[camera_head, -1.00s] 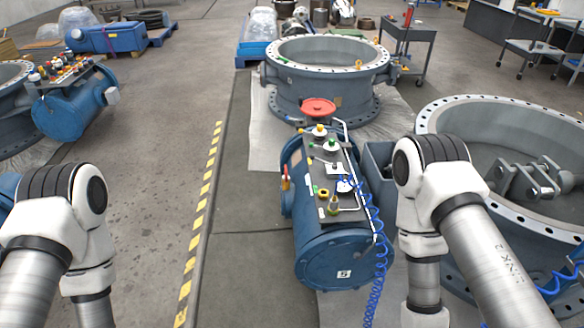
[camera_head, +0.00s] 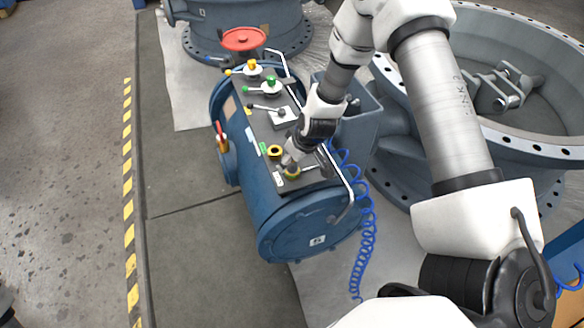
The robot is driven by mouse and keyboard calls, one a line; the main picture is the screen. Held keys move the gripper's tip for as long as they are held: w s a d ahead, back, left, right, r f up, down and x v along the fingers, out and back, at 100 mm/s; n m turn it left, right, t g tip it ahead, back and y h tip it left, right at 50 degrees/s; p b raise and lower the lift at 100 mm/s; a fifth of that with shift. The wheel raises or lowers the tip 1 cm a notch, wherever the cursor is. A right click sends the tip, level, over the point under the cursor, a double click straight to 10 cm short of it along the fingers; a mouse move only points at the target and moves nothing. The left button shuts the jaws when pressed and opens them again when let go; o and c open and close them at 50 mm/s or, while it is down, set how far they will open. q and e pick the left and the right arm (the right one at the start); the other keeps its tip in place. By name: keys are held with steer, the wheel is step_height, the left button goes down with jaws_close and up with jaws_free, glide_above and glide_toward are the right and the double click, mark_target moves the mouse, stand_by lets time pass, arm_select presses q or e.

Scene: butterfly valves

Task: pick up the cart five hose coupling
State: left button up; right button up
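The cart five is a blue cylindrical unit (camera_head: 290,238) with a "5" label on its near end and a grey panel (camera_head: 262,108) on top. My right gripper (camera_head: 291,164) points down at the near end of that panel. A small yellowish fitting, apparently the hose coupling (camera_head: 293,174), shows right at its fingertips. The gripper's fingers are small and partly hidden, so I cannot tell whether they are shut on it. The coupling is still at panel level. My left gripper is not in view.
A red handwheel (camera_head: 244,39) is behind. Floor at left is free.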

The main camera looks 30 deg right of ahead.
steer(key=shift+r, duration=0.15)
steer(key=shift+c, duration=1.1)
steer(key=shift+s, duration=0.1)
steer(key=c, duration=0.9)
steer(key=shift+c, duration=0.2)
